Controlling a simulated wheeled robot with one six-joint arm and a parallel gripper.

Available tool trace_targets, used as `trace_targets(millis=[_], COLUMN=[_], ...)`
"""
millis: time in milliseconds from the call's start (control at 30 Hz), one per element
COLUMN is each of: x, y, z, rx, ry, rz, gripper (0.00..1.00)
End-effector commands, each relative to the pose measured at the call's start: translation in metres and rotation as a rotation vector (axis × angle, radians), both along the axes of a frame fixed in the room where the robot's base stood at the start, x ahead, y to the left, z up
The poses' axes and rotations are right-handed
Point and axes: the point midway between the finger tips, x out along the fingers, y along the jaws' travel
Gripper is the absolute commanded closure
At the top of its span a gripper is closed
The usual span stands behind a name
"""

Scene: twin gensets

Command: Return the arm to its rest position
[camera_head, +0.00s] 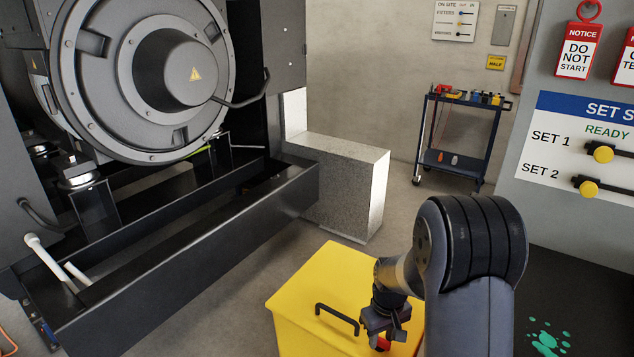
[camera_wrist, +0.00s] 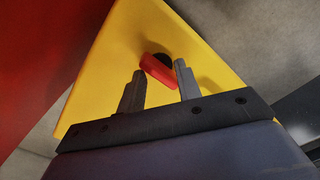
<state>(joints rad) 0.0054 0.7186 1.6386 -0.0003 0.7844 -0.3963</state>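My arm (camera_head: 470,250) reaches down over a yellow box (camera_head: 335,270) in the head view. My gripper (camera_head: 384,335) is at its end, pointing down near the box top. In the wrist view my gripper (camera_wrist: 160,68) has its two fingers apart, with a clear gap between them. A red handle-like part (camera_wrist: 158,71) with a dark round base lies at or just beyond the fingertips, on the yellow surface. Its red also shows below the gripper in the head view (camera_head: 383,343). I cannot tell whether the fingers touch it.
A black handle (camera_head: 337,318) stands on the box top, left of my gripper. A large genset (camera_head: 150,90) on a dark frame fills the left. A grey block (camera_head: 345,185) stands behind the box. A blue cart (camera_head: 460,130) is at the back; a set board (camera_head: 580,150) is right.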

Motion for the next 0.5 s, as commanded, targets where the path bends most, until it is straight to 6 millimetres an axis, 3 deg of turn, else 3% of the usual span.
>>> trace_targets(millis=[200,500], x=[0.0001,0.0], y=[0.0,0.0], z=[0.0001,0.0001], rx=[0.0,0.0], ry=[0.0,0.0], rz=[-0.16,-0.264], gripper=[0.67,0.67])
